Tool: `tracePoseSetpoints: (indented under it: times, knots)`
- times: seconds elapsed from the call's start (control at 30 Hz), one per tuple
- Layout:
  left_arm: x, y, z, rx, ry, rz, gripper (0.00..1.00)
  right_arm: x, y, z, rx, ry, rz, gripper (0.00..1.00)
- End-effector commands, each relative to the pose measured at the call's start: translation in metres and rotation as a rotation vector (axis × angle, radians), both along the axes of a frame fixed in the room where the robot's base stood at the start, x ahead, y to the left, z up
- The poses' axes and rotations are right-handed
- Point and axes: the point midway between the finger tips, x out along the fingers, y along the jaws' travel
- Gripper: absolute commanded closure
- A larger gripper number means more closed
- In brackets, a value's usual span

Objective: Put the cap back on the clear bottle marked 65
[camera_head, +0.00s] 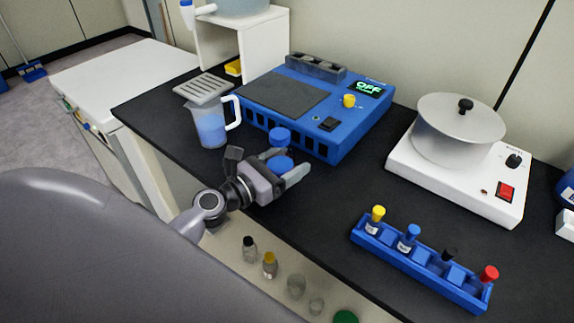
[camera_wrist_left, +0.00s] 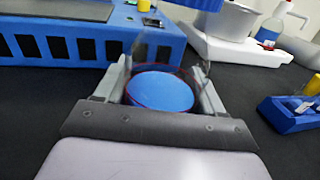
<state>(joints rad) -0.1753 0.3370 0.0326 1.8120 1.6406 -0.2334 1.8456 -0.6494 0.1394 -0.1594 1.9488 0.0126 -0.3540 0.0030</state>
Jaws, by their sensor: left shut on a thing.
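My left gripper (camera_head: 279,179) reaches over the black bench from the left and is shut on what looks like a clear bottle (camera_wrist_left: 151,50) with blue contents (camera_head: 279,164). In the left wrist view the fingers (camera_wrist_left: 160,95) stand on both sides of a round blue surface, with faint clear walls rising behind it. A blue cap (camera_head: 280,136) shows just above the bottle; its lower edge also shows at the top of the wrist view (camera_wrist_left: 198,4). I cannot tell whether the cap is seated. No 65 mark is legible. My right gripper is not in view.
A blue freeze dryer unit (camera_head: 345,120) stands behind the gripper, and a beaker (camera_head: 208,130) with blue liquid to its left. A blue rack (camera_head: 420,262) of capped vials and a white heater (camera_head: 455,180) are at right. Several small bottles (camera_head: 270,266) are below the bench edge.

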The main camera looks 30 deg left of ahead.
Motion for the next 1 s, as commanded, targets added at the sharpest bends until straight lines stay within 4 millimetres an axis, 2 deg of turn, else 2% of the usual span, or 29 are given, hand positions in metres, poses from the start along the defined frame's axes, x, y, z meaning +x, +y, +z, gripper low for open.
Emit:
tracePoseSetpoints:
  times: [0.27, 0.3, 0.37, 0.77, 1.0]
  knots:
    - [0.0, 0.0, -0.004, -0.002, -0.002, 0.0, 1.0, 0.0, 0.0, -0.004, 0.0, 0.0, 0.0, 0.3]
    - [0.0, 0.0, -0.003, -0.001, 0.0, 0.0, 0.22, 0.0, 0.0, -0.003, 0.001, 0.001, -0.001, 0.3]
    - [0.0, 0.0, -0.003, -0.001, 0.0, 0.0, 0.06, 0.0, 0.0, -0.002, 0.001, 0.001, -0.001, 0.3]
    - [0.0, 0.0, 0.003, 0.0, 0.0, -0.001, 0.06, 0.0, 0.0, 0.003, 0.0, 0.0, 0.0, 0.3]
    - [-0.03, 0.008, -0.002, 0.0, 0.004, -0.001, 0.06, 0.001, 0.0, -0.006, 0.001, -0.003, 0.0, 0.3]
